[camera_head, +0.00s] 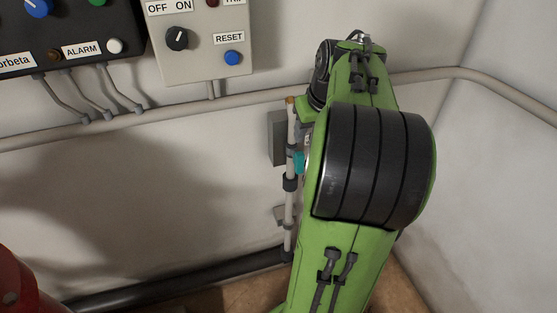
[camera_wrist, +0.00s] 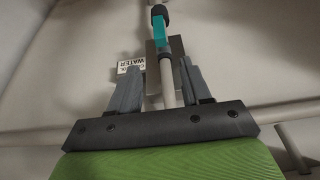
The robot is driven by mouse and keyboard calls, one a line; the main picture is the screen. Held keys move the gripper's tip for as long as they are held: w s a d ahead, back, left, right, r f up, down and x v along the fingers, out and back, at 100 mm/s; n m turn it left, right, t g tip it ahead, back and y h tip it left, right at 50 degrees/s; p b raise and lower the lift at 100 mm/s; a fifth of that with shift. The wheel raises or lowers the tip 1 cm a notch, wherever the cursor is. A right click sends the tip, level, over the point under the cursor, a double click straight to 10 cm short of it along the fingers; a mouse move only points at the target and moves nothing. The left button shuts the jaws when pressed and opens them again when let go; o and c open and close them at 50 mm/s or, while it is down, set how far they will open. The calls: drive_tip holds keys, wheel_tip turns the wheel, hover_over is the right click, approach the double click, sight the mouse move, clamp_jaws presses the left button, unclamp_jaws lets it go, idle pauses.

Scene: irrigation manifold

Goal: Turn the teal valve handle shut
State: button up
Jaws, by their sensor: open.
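The teal valve handle (camera_wrist: 159,30) shows in the wrist view at the top middle, on a pale vertical pipe (camera_wrist: 167,80) with a dark collar. In the head view only a small part of the teal handle (camera_head: 299,162) shows at the left edge of my green arm, which hides the rest. My gripper (camera_wrist: 158,80) is open in the wrist view. Its two grey fingers stand either side of the pipe, below the teal handle, with nothing held between them. In the head view my arm hides the gripper.
A label reading WATER (camera_wrist: 131,64) sits left of the pipe. A grey control box (camera_head: 200,40) and a black panel (camera_head: 70,40) are on the wall at upper left. A horizontal wall pipe (camera_head: 215,105) runs behind my arm. A red object (camera_head: 25,285) stands at lower left.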

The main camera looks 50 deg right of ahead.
sight(298, 160)
drive_tip(key=b+x, duration=0.5)
drive_tip(key=x, duration=1)
drive_tip(key=shift+f+b, duration=0.25)
drive_tip(key=shift+b, duration=0.05)
drive_tip(key=shift+r, duration=0.1)
clamp_jaws()
